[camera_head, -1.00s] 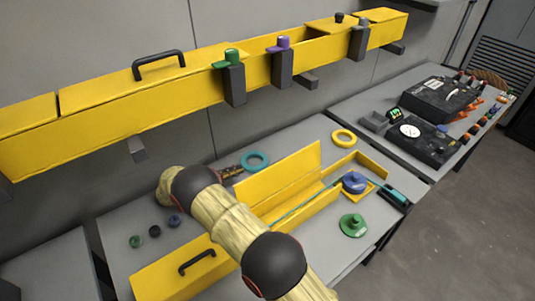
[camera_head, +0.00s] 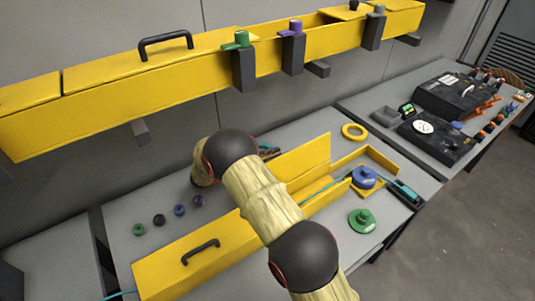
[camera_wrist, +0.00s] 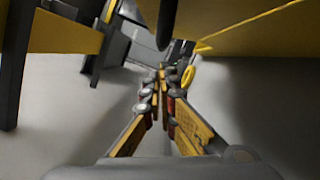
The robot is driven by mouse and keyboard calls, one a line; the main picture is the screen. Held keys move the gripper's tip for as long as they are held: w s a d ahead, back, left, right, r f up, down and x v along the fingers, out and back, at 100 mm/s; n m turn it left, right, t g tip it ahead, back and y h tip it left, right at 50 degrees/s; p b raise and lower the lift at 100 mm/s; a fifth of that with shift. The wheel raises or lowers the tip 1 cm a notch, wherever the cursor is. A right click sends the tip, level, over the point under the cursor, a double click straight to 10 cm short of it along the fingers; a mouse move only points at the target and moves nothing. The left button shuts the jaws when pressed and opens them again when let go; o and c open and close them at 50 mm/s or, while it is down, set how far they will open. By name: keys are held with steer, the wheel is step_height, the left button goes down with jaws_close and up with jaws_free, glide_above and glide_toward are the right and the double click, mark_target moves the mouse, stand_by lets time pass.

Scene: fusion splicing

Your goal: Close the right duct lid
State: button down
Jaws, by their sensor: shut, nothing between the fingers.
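A long yellow wall duct (camera_head: 200,82) runs across the top of the head view. Its middle lid, with a black handle (camera_head: 166,42), lies on top. A short lid (camera_head: 342,13) lies near its right end, with an open gap beside it. On the table, a lower yellow duct has a lid with a handle (camera_head: 200,252) lying flat at left. At its right part, a yellow panel (camera_head: 303,156) stands upright behind an open channel with a teal cable (camera_head: 322,190). My gripper (camera_wrist: 161,73) is shut and empty in the wrist view; my arm hides it in the head view.
Several small knobs (camera_head: 159,220) sit left of the arm. A green knob (camera_head: 362,220), blue knob (camera_head: 364,177) and yellow ring (camera_head: 354,132) lie at right. Black devices (camera_head: 436,137) stand on the far table. Clamps (camera_head: 292,48) stick out from the wall duct.

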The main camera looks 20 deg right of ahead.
mark_target(287, 153)
steer(key=shift+s+r, duration=0.2)
steer(key=shift+s, duration=0.15)
steer(key=shift+r, duration=0.1)
steer(key=shift+s+d+r+m, duration=0.1)
steer(key=shift+s+r+m, duration=0.1)
steer(key=shift+m, duration=0.2)
steer(key=shift+s+r, duration=0.1)
steer(key=shift+r, duration=0.1)
steer(key=s+r+m, duration=0.1)
steer(key=s+m, duration=0.1)
steer(key=s+d+r+m+y+b, duration=0.1)
steer(key=s+m, duration=0.1)
steer(key=m, duration=0.1)
steer(key=s+r+m+y, duration=0.1)
steer(key=s+r+m, duration=0.1)
steer(key=m, duration=0.1)
steer(key=shift+s+d+r+b, duration=0.1)
steer(key=shift+s+d+b, duration=0.05)
steer(key=shift+b, duration=0.2)
steer(key=s+d+f+b, duration=0.1)
steer(key=s+d+f, duration=0.1)
steer(key=s, duration=0.8)
steer(key=shift+s+f, duration=0.2)
steer(key=shift+f, duration=0.35)
